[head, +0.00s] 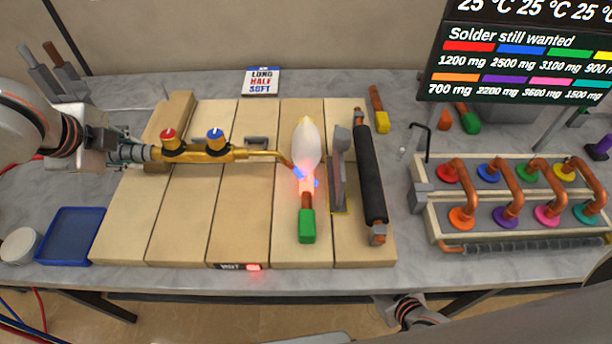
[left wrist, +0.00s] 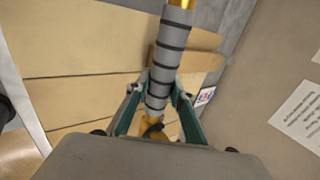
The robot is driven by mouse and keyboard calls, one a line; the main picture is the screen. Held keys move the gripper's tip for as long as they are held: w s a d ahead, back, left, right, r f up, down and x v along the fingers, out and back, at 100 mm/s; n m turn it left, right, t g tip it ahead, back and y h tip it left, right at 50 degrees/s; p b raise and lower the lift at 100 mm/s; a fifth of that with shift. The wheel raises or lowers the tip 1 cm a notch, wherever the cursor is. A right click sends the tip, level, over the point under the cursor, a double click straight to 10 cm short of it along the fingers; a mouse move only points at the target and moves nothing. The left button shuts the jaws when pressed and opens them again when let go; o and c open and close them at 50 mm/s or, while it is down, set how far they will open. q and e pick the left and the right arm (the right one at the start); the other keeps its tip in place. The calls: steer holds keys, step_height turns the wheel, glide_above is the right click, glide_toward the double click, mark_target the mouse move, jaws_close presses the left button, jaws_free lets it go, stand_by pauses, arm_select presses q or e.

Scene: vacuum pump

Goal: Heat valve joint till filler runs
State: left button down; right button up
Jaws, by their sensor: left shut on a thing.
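My left gripper (head: 135,152) is shut on the grey handle of a brass torch (head: 205,153) with a red and a blue knob. The left wrist view shows the black-banded handle (left wrist: 167,62) between the teal fingers. The torch's thin copper tip reaches right to a joint (head: 306,186) that glows red-orange, with bright blue beside it. A large white flame-like plume (head: 306,145) stands above it and hides part of it. A copper stub and green end piece (head: 307,227) lie below the glow. Filler flow cannot be made out.
A grey upright plate (head: 339,170) and a black sleeved bar (head: 370,175) stand close right of the joint. A rack (head: 428,221) of copper bends is at right. A blue tray (head: 70,236) lies left. A red light (head: 253,267) shows on the board's front edge.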

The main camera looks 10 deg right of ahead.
arm_select(q)
steer(key=shift+r, duration=0.1)
steer(key=shift+r, duration=5.5)
steer(key=shift+w, duration=0.1)
